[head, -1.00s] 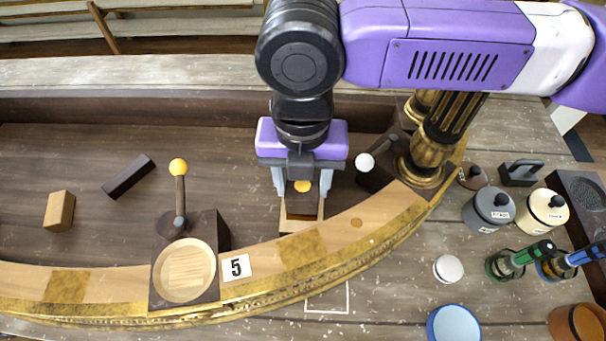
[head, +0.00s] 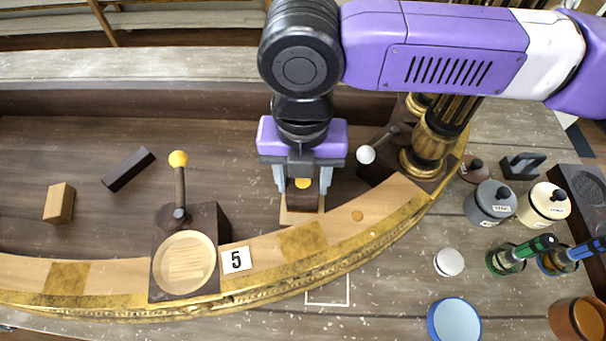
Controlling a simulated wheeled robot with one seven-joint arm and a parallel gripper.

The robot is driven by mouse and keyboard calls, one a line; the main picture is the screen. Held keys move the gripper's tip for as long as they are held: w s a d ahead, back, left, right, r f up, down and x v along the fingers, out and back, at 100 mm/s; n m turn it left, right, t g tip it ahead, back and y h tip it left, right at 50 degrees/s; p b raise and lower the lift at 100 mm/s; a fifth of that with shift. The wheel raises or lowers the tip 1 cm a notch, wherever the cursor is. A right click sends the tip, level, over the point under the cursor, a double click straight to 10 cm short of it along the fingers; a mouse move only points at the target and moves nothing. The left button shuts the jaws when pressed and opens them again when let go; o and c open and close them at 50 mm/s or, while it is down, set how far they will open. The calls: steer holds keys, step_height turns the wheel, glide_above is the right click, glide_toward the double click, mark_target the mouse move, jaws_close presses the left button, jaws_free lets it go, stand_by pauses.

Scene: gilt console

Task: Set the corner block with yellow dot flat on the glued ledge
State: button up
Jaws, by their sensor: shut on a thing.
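The corner block with the yellow dot (head: 303,196) is dark brown, with the dot on its upper face. My gripper (head: 303,187) points down and is shut on the block, one finger on each side. Under and just in front of the block is a pale wooden ledge (head: 301,217), on the inner side of the curved gilt rail. The block appears at or just above this ledge; whether it touches cannot be told from above. Glue on the ledge cannot be made out.
The curved gilt rail (head: 345,232) runs in front. A yellow-knobbed lever (head: 178,159) stands left, a white-knobbed one (head: 366,155) close right. A tan block (head: 59,202) and dark bar (head: 128,169) lie left. Pots (head: 491,203) and green-handled tool (head: 522,254) stand right.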

steer(key=shift+s+f, duration=0.1)
steer(key=shift+f, duration=0.2)
stand_by(1.2)
steer(key=o, duration=1.5)
steer(key=shift+r+b, duration=0.35)
steer(key=shift+r, duration=3.6)
